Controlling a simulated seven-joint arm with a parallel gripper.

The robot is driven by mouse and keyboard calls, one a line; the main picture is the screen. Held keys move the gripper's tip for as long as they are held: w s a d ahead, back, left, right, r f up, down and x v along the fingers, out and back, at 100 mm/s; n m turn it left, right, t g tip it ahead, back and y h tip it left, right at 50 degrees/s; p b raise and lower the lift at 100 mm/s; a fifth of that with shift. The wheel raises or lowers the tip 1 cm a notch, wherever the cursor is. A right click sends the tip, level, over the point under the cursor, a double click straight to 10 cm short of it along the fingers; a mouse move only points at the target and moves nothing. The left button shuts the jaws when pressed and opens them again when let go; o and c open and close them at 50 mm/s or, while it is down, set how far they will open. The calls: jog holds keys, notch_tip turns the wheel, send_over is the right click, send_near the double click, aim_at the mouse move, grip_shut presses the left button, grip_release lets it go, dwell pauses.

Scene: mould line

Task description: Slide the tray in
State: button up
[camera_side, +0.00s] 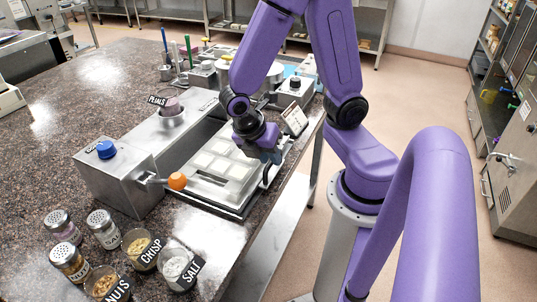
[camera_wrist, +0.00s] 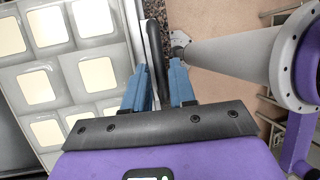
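The tray (camera_side: 198,187) is a pale metal mould with rows of cream square cavities, lying on the counter at the machine's right side. Its cavities also fill the left of the wrist view (camera_wrist: 62,75). A dark handle (camera_wrist: 156,62) stands along the tray's right edge. My gripper (camera_wrist: 159,78) has its blue fingers on either side of this handle, very close to it. I cannot tell whether they press on it. In the side view my gripper (camera_side: 270,155) is low at the tray's right edge, and its fingertips are partly hidden.
A steel machine (camera_side: 128,172) with a blue knob and an orange-ended lever (camera_side: 176,181) stands left of the tray. Shakers (camera_side: 103,228) and labelled bowls (camera_side: 180,268) sit at the front. A small sign (camera_side: 294,120) stands behind my gripper. The counter edge is close on the right.

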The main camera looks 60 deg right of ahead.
grip_shut()
jog(key=shift+w, duration=0.1)
jog(key=w, duration=1.9)
jog(key=shift+w+r, duration=0.1)
jog(key=shift+w, duration=0.1)
grip_release()
jog(key=shift+w, duration=0.1)
